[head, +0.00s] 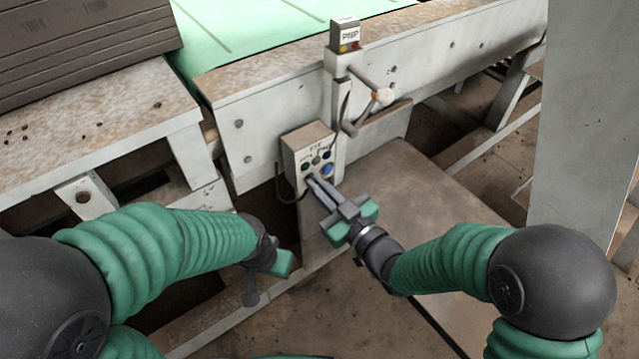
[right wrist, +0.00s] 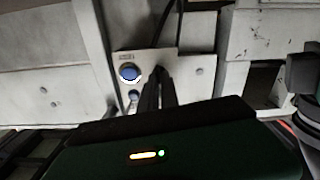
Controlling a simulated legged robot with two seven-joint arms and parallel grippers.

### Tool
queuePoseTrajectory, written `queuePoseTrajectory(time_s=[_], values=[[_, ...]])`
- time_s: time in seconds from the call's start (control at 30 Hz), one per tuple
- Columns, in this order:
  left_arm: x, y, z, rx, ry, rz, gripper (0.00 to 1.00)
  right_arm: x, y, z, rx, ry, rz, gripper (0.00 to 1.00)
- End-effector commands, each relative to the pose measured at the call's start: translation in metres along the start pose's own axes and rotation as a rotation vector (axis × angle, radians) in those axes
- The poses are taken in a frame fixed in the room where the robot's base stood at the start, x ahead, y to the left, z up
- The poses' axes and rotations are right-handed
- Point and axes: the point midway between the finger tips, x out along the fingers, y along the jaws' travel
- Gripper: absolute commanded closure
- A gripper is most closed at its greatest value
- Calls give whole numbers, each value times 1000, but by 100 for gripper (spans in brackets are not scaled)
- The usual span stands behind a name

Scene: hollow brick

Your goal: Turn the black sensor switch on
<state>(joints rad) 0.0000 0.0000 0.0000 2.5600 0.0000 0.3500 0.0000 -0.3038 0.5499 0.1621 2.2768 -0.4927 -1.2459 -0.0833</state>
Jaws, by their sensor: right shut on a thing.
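A small grey control box (head: 309,148) with several knobs and buttons on its face is mounted on the side of the conveyor frame. It also shows in the right wrist view (right wrist: 165,54), with a blue button (right wrist: 130,73) left of the fingers. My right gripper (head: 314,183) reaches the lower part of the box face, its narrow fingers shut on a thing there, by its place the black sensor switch. The fingertips hide the switch, so its position cannot be told. My left gripper (head: 277,262) is low and left of the box, apart from it; its jaws are not clear.
A conveyor with a green belt (head: 225,45) runs behind. A grey pillar (head: 585,120) stands at the right.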

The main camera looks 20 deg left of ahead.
Motion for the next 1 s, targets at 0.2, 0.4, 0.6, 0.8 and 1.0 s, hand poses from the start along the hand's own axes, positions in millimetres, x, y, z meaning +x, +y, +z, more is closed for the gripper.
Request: queuePoseTrajectory(time_s=[0.2,0.4,0.6,0.8,1.0], values=[[-13,0,-3,0,0,0,64,1,4,-6,205,8,3,100],[-23,0,-6,0,0,0,64,1,6,-6,385,10,4,100],[-32,0,-7,0,0,0,64,1,7,-5,531,12,4,100],[-37,0,-9,0,0,0,64,1,8,-4,630,13,3,100],[-39,0,-9,0,0,0,64,2,8,-4,680,14,4,100]])
